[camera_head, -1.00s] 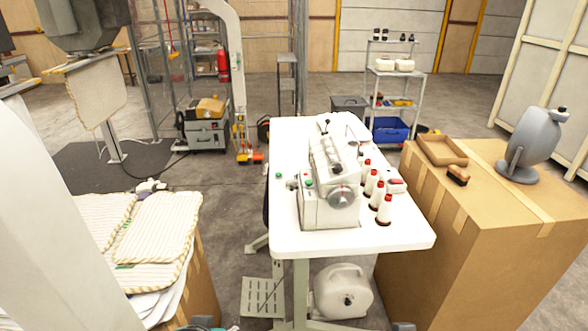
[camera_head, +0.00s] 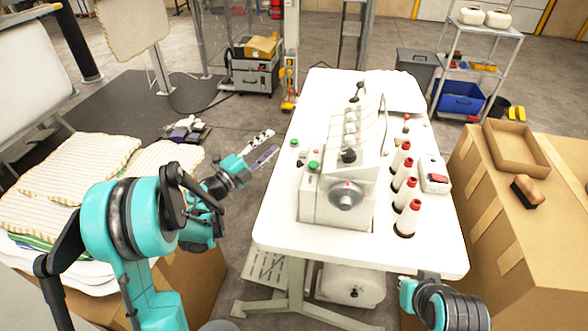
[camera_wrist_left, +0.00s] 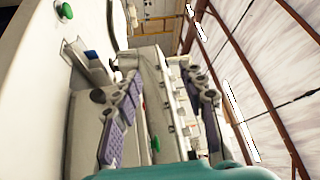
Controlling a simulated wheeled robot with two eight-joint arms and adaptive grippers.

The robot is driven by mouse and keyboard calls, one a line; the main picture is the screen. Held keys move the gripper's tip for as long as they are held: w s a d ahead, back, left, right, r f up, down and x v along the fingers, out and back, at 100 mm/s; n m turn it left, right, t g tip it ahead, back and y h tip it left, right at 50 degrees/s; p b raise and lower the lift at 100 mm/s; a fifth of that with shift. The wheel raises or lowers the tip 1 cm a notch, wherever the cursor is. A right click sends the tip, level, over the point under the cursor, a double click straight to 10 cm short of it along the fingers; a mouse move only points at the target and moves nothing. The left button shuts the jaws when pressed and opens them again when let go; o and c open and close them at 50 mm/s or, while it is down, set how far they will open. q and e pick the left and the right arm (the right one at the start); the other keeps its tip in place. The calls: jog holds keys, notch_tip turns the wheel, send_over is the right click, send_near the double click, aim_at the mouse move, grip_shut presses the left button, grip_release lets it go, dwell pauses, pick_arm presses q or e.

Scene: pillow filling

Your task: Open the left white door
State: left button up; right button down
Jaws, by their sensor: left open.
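The white sewing machine (camera_head: 342,170) stands on the white table (camera_head: 424,250). No separate left white door can be made out for sure; the machine's pale body (camera_wrist_left: 151,90) shows between the fingers in the left wrist view. My left gripper (camera_head: 264,148) is open and empty, left of the machine, apart from it and near the table's left edge. Its two purple-padded fingers also show in the left wrist view (camera_wrist_left: 163,110). A part of my right arm shows at the bottom right; its fingers are not visible.
Several white thread cones (camera_head: 404,188) with red tops stand right of the machine. Green buttons (camera_head: 313,166) sit at its left. Striped pillow covers (camera_head: 80,165) lie at the left, and a cardboard box (camera_head: 500,235) stands at the right.

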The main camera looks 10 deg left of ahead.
pick_arm(q)
jog(key=f+m+g, duration=0.1)
jog(key=f, duration=0.2)
jog(key=s+d+f+m+g+h, duration=0.1)
jog(key=f, duration=0.2)
jog(key=f+m+g+h, duration=0.1)
jog(key=f+m+g, duration=0.1)
jog(key=f, duration=0.1)
jog(key=shift+s+d+f, duration=0.35)
jog(key=shift+s, duration=0.05)
jog(key=shift+d+f+h, duration=0.2)
jog(key=shift+f+h, duration=0.1)
jog(key=b+x, duration=0.2)
jog(key=x, duration=0.5)
jog(key=shift+w+d, duration=0.1)
jog(key=shift+d, duration=0.05)
grip_shut()
